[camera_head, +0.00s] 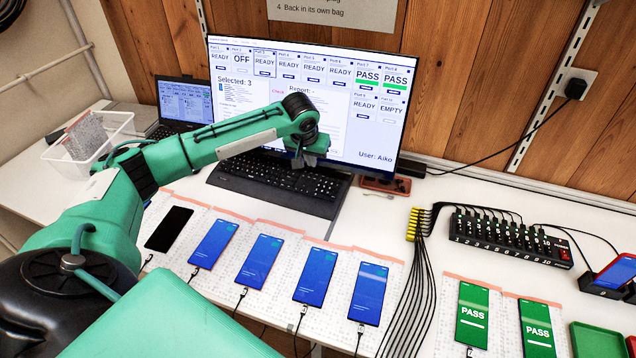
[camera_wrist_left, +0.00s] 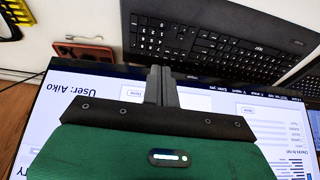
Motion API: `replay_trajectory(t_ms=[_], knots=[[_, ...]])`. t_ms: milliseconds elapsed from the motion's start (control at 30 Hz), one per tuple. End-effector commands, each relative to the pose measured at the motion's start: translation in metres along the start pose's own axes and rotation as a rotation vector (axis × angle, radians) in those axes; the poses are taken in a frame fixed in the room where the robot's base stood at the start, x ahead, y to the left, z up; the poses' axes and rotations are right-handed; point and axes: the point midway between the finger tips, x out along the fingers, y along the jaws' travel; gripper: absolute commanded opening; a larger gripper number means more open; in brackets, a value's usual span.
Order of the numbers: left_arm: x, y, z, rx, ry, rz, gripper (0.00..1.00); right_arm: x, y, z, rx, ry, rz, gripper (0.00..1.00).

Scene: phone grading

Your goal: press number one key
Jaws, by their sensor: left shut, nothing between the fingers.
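The black keyboard (camera_head: 280,183) lies on the white table in front of the large monitor (camera_head: 340,100). My left gripper (camera_head: 299,163) is over the right end of the keyboard, close to the monitor's lower edge. In the left wrist view its fingers (camera_wrist_left: 161,72) are shut and empty, and they point toward the keyboard (camera_wrist_left: 215,48) near the number pad (camera_wrist_left: 152,38). I cannot tell whether the fingertips touch a key. The number one key is too small to pick out. The monitor reads "Selected: 3". My right gripper is not in view.
A row of phones on pale mats, including a blue-screened phone (camera_head: 258,262), lies in front of the keyboard. A laptop (camera_head: 184,101) and a white bin (camera_head: 88,145) stand at left. A numbered black hub (camera_head: 510,240) with cables is at right.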

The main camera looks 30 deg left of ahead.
Motion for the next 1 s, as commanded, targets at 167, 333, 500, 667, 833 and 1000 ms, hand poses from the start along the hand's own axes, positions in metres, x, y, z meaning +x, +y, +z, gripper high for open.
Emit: replay_trajectory(t_ms=[167,333,500,667,833,1000], knots=[[0.0,-0.001,-0.001,-0.004,0.0,-0.001,0.0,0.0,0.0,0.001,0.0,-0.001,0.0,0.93],[0.0,-0.001,-0.001,-0.002,0.0,-0.001,0.0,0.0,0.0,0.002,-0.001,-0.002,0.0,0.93],[0.011,-0.001,-0.001,-0.002,-0.001,-0.001,0.0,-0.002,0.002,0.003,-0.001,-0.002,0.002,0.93],[0.039,0.0,0.0,-0.002,-0.003,-0.001,0.0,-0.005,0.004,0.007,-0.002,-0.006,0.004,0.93],[0.076,-0.001,0.0,-0.002,-0.003,-0.002,0.0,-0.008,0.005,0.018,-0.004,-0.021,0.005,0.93],[0.108,-0.001,0.001,-0.002,-0.002,-0.002,0.0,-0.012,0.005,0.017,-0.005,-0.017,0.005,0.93]])
